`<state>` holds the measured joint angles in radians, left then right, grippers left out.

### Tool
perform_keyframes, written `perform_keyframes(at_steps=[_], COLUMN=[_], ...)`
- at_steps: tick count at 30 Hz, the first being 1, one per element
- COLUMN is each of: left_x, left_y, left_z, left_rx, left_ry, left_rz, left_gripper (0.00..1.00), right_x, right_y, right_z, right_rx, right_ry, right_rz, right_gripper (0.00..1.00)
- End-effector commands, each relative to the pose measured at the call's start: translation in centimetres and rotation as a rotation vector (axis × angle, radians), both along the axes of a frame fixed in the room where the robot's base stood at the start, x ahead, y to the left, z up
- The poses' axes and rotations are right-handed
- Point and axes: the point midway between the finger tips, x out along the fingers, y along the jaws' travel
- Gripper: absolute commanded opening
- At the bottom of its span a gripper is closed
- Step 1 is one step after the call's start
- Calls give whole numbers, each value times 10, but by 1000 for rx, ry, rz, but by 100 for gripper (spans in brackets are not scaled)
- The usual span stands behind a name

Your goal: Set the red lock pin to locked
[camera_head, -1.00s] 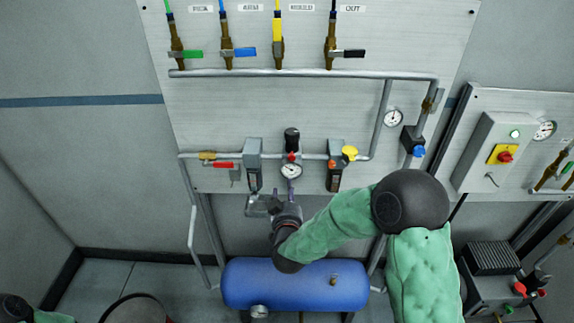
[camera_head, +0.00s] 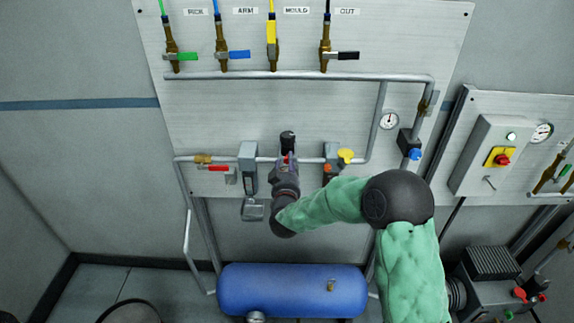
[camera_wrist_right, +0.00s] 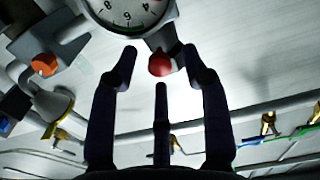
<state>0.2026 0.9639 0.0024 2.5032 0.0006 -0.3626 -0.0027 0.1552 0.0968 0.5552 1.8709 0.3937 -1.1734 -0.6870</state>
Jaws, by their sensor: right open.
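The red lock pin (camera_wrist_right: 161,64) shows in the right wrist view as a round red knob beside a white dial gauge (camera_wrist_right: 128,12). My right gripper (camera_wrist_right: 161,70) is open, with its fingers spread around the line to the red knob; I cannot tell whether any finger touches it. In the head view my right gripper (camera_head: 288,163) is at the middle regulator, just below its black knob (camera_head: 288,138), and hides the gauge and most of the pin. My left gripper is out of view.
A grey filter unit (camera_head: 248,168) stands left of my right gripper, and a unit with a yellow handle (camera_head: 346,156) stands close on its right. A red-handled valve (camera_head: 218,168) is further left. A blue tank (camera_head: 292,290) lies below.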

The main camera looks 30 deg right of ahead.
Motion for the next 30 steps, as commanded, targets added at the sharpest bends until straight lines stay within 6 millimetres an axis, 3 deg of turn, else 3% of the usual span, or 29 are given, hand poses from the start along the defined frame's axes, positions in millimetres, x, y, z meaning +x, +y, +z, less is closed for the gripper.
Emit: perform_keyframes(at_steps=[12,17,26,30], left_x=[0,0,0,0], left_y=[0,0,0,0], left_z=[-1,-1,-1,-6], left_rx=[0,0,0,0], left_ry=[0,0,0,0], left_rz=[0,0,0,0], left_gripper=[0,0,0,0], right_x=[7,7,8,18], right_y=[-4,-4,-5,-11], right_z=[1,1,1,0], right_rx=[-1,-1,-1,-2], right_ry=[-1,-1,-2,-3], right_rz=[0,0,0,-1], right_gripper=[47,2,0,0])
